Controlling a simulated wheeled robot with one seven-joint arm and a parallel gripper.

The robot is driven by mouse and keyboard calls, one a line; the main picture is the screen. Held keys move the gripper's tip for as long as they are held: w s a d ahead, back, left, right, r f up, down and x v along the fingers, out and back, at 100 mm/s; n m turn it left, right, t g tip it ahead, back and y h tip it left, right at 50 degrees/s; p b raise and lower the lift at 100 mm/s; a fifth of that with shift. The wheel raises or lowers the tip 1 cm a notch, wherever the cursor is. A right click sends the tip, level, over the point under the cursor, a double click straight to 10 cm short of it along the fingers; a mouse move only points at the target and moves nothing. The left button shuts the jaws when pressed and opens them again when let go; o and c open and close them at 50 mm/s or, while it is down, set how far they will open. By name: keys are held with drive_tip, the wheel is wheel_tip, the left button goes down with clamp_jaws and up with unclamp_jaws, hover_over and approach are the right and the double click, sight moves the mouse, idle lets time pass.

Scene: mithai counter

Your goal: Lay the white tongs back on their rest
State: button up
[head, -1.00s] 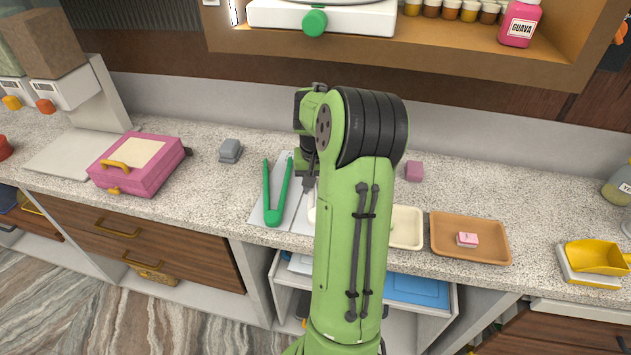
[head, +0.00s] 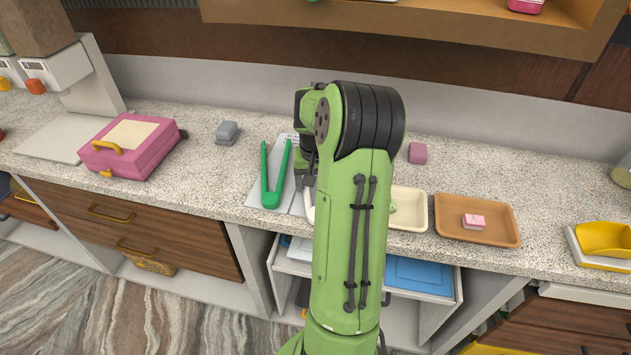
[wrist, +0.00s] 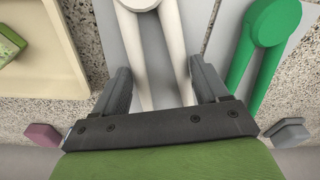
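The white tongs (wrist: 175,50) lie lengthwise under my gripper in the wrist view, over a pale grey panel (wrist: 208,12); their hinge end is cut off at the top edge. The two dark fingers of my gripper (wrist: 160,75) stand apart, one on each outer side of the tongs' arms. The fingertips are very close to the arms; I cannot tell whether they press on them. In the head view my arm hides most of the tongs, and only a short white part (head: 309,206) shows. I cannot tell whether the tongs rest fully on the panel.
Green tongs (head: 271,198) lie close to the left in the head view. A cream tray (head: 409,220) and a brown tray (head: 470,235) with a pink sweet (head: 473,221) stand to the right. A grey block (head: 227,132) and a pink block (head: 417,153) stand behind. A pink case (head: 132,150) stands farther left.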

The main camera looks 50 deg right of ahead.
drive_tip(key=o, duration=0.4)
drive_tip(key=shift+o, duration=0.2)
wheel_tip(320, 180, up, 16)
drive_tip(key=s+a+p, duration=0.1)
drive_tip(key=p, duration=0.3)
drive_tip(key=shift+a+f, duration=0.15)
